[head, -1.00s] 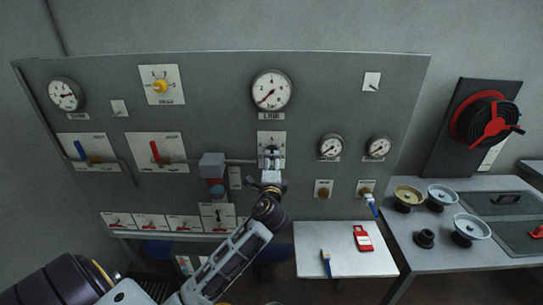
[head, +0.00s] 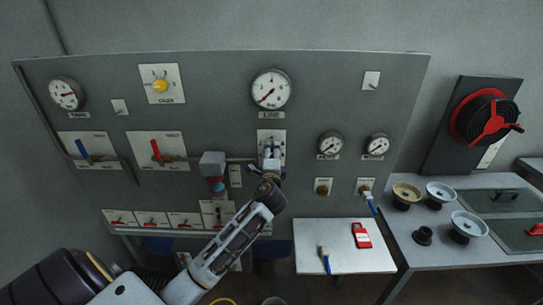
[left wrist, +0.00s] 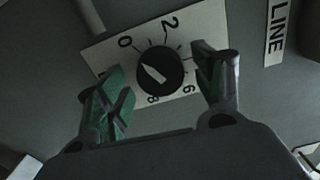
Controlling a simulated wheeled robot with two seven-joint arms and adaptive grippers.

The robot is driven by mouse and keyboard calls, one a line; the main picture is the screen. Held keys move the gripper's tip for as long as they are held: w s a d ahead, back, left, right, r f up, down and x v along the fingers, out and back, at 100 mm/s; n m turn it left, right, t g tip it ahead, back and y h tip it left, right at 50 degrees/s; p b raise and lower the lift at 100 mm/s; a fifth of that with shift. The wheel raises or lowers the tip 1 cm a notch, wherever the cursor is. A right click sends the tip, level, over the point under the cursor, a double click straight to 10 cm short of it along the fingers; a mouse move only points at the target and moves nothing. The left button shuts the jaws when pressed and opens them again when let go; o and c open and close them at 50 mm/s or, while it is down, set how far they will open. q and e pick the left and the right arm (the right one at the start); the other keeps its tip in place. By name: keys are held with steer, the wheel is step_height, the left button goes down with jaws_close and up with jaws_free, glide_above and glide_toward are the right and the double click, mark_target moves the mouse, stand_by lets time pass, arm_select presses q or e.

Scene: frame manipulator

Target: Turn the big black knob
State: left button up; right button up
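The big black knob (left wrist: 160,72) sits on a white plate (left wrist: 104,60) marked 0, 2, 6 and 8, seen in the left wrist view. Its white pointer is aimed up and left, near the 0 side. My left gripper (left wrist: 161,84) is open, with one green-padded finger on each side of the knob. Gaps show between the fingers and the knob. In the head view, my left gripper (head: 271,156) is in front of the white plate (head: 271,134) below the large middle gauge, and it hides the knob. My right gripper is in no view.
The grey panel (head: 222,115) carries gauges, a yellow knob (head: 160,86) and red and blue levers. A grey box (head: 212,164) is just left of my gripper. A white table (head: 343,257) below holds a brush and a red meter.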

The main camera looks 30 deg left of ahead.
arm_select(q)
steer(key=c, duration=1)
steer(key=shift+o, duration=0.2)
steer(key=shift+f, duration=0.1)
steer(key=shift+n+b, duration=0.3)
steer(key=o, duration=1)
steer(key=shift+s+d, duration=0.1)
steer(key=v, duration=1.1)
steer(key=shift+s, duration=0.35)
steer(key=shift+d, duration=0.1)
